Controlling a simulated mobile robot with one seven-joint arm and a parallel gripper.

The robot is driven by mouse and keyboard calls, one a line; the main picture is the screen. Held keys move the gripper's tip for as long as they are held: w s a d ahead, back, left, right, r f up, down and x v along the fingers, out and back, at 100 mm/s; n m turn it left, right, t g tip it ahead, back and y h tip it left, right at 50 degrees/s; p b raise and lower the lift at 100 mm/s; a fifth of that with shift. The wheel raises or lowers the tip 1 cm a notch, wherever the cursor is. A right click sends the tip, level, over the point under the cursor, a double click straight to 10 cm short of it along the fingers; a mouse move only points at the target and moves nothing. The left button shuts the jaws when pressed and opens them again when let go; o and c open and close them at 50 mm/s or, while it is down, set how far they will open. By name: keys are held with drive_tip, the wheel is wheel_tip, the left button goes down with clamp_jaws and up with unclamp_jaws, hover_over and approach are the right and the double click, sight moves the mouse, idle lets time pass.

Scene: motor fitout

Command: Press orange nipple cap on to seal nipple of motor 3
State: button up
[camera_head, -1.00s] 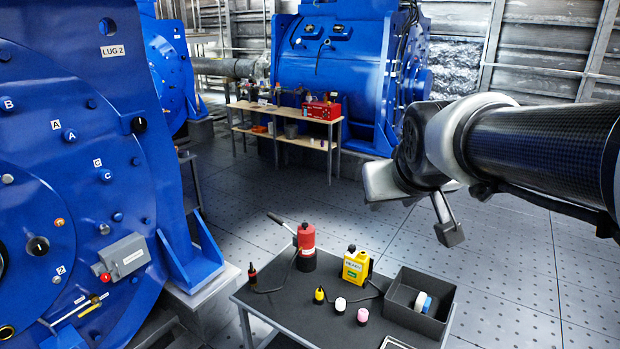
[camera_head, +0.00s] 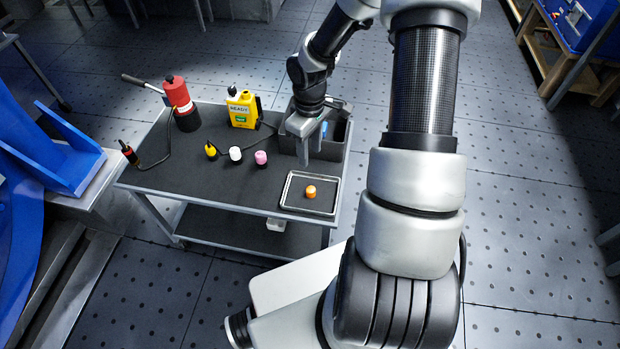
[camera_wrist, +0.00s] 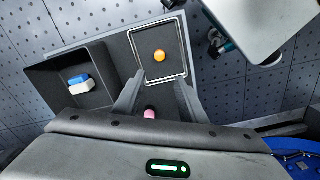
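A small orange cap (camera_head: 310,191) sits in a shallow tray with a metal rim (camera_head: 310,211) at the front right of the cart. In the wrist view the orange cap (camera_wrist: 159,56) lies beyond my fingertips, inside the tray (camera_wrist: 137,37). My gripper (camera_head: 303,162) is above the cart, behind the tray and apart from the cap. In the wrist view my gripper (camera_wrist: 157,84) has its fingers spread with nothing held. Part of a blue motor housing (camera_head: 50,150) shows at the left edge; its seal nipple is not in view, and I cannot tell its number.
On the cart top (camera_head: 190,150) stand a red pump (camera_head: 180,98), a yellow READY container (camera_head: 242,108), and yellow, white and pink-topped (camera_head: 261,157) small items. A dark bin (camera_wrist: 60,112) holds blue and white pieces. Open floor lies right of the cart.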

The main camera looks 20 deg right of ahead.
drive_tip(key=b, duration=0.2)
hover_over(311, 189)
drive_tip(key=f, duration=1.1)
drive_tip(key=shift+a+f, duration=0.15)
drive_tip(key=shift+a, duration=0.05)
drive_tip(key=shift+d+f+b, duration=0.2)
drive_tip(key=shift+f+b, duration=0.65)
drive_tip(key=shift+f, duration=2.1)
drive_tip(key=shift+c, duration=0.3)
drive_tip(key=c, duration=0.9)
